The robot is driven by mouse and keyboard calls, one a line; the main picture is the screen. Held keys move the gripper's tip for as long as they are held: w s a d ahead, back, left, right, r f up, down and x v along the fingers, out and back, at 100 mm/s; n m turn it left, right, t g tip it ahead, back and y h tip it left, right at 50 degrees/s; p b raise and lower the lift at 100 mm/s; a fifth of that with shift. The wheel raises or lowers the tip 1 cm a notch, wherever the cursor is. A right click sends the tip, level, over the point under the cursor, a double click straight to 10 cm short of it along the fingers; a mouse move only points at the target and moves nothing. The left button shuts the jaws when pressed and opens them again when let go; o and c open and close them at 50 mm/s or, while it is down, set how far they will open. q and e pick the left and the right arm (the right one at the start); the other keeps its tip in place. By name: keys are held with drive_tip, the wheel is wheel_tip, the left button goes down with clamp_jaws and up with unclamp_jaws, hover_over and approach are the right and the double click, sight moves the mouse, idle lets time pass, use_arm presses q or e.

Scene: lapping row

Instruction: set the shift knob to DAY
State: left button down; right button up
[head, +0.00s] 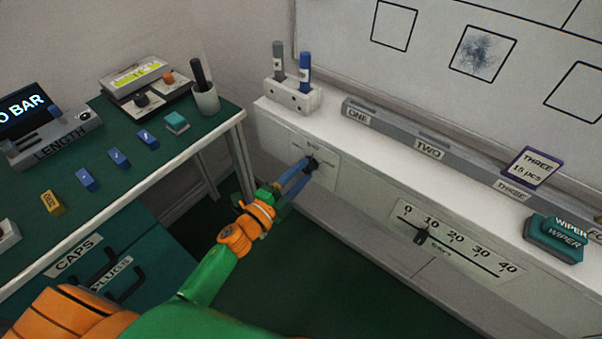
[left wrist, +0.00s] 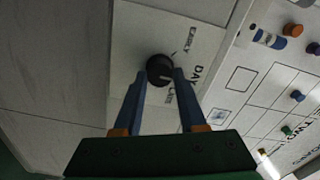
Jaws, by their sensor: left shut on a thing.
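The shift knob (head: 312,163) is a small dark round knob on a pale plate (head: 327,179) on the front of the white ledge. It also shows in the left wrist view (left wrist: 159,67), with the labels EARLY, DAY and LATE beside it. A small pale mark shows on the knob, but I cannot tell for sure which label it points to. My left gripper (head: 306,166) has its blue fingers on either side of the knob, shut on it; the fingers also show in the left wrist view (left wrist: 160,78). My right gripper is not in view.
A slider (head: 421,237) on a 0 to 40 scale is to the right on the same front. A marker holder (head: 292,96) and a teal wiper (head: 555,238) stand on the ledge. A green-topped table (head: 130,187) with several small blocks is at left.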

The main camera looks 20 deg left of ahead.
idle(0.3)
use_arm(q)
drive_tip(key=shift+c, duration=2.3)
unclamp_jaws()
drive_tip(key=v, duration=0.7)
